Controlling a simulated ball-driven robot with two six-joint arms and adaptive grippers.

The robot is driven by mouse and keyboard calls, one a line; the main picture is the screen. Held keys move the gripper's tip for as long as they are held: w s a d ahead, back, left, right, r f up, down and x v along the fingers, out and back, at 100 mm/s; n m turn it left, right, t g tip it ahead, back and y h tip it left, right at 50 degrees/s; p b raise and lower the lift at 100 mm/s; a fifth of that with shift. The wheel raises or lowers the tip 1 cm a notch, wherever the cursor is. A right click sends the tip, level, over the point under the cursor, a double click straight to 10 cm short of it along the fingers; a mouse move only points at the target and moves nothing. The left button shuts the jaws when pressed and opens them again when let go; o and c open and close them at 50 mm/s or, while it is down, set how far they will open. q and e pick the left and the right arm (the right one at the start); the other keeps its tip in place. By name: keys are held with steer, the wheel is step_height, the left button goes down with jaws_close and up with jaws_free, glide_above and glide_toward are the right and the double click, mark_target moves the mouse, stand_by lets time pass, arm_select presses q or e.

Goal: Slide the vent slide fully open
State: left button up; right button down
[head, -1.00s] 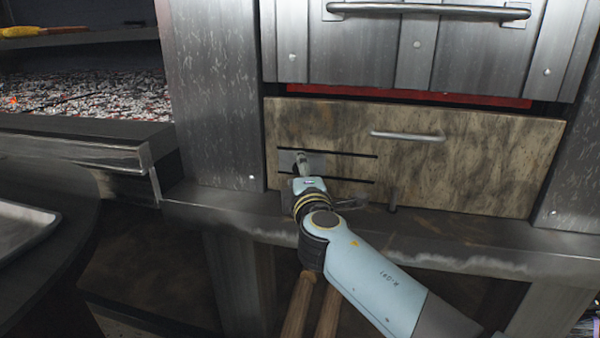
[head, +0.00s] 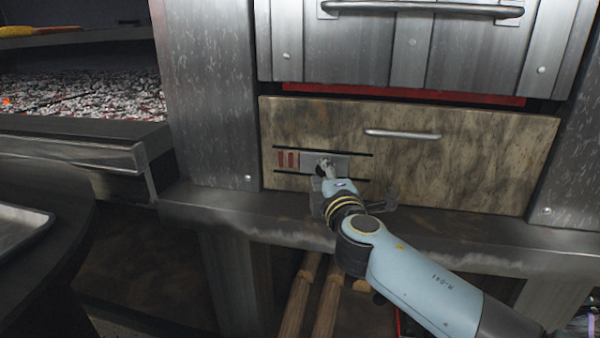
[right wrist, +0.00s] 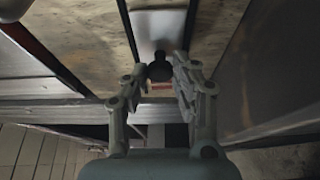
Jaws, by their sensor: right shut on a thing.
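The vent slide (head: 340,162) is a grey metal plate between two dark rails on the left part of the mottled lower panel (head: 460,165). Red vent slots (head: 288,159) show uncovered left of the plate. A stretch of track shows right of the plate. My right gripper (head: 325,170) is at the plate's knob. In the right wrist view, the dark round knob (right wrist: 160,70) sits between the two fingers of the right gripper (right wrist: 160,78), below the pale plate (right wrist: 156,28). The gripper is shut on the knob. My left gripper is not in view.
A bar handle (head: 403,134) is on the same panel, right of the slide. A metal ledge (head: 450,228) runs below the panel. Steel doors (head: 370,50) are above, and a charcoal bed (head: 80,95) lies at left.

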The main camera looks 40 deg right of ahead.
mark_target(341, 167)
steer(key=s+d, duration=0.3)
steer(key=shift+s+f, duration=0.15)
steer(key=shift+s, duration=0.05)
steer(key=shift+a, duration=0.1)
steer(key=c, duration=1.5)
jaws_free()
steer(key=o, duration=0.4)
steer(key=shift+s, duration=0.15)
steer(key=shift+o, duration=0.2)
steer(key=v, duration=1.2)
